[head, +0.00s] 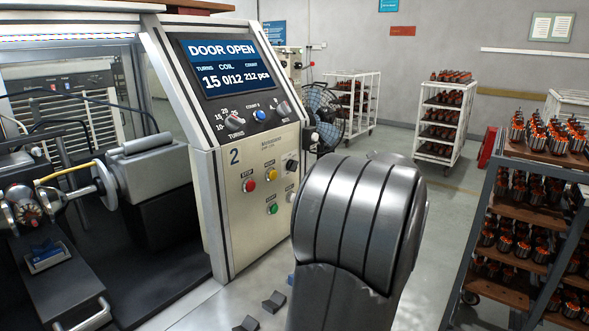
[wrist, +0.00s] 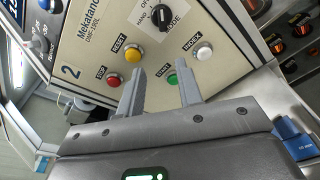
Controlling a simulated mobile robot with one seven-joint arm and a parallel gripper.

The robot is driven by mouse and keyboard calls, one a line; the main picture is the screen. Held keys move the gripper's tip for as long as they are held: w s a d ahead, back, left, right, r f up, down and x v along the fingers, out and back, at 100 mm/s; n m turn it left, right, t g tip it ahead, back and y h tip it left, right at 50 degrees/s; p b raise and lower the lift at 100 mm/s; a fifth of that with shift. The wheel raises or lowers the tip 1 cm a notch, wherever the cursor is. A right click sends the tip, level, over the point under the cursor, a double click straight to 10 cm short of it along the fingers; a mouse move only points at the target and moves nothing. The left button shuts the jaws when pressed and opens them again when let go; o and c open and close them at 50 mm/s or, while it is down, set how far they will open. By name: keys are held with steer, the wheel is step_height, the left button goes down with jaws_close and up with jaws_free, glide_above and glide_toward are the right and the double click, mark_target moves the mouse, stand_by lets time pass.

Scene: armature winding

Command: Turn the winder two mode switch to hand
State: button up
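The winder two mode switch (wrist: 161,17) is a black rotary knob on the cream panel (wrist: 100,30), near the top of the wrist view. HAND and OFF are lettered beside it; its exact pointer position is unclear. It shows small in the head view (head: 291,163), close to my arm. My gripper (wrist: 161,80) is open and empty. Its two fingers are apart, in front of the panel, below the switch in the wrist picture, near the green start button (wrist: 172,81). In the head view my arm hides the gripper.
Beside the switch are a yellow reset button (wrist: 132,54), red stop button (wrist: 113,80) and white index button (wrist: 203,53). The display (head: 228,68) reads DOOR OPEN. The open winding bay (head: 150,240) lies left; a loaded rack (head: 550,173) stands right.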

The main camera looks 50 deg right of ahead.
mark_target(293, 166)
steer(key=w+d+r+m+t, duration=0.1)
steer(key=w+d+m, duration=0.1)
steer(key=w, duration=0.6)
steer(key=shift+w+d+h, duration=0.15)
steer(key=shift+d+h, duration=0.2)
steer(key=shift+h, duration=0.05)
steer(key=shift+c, duration=0.4)
steer(key=c, duration=0.6)
steer(key=shift+o, duration=0.2)
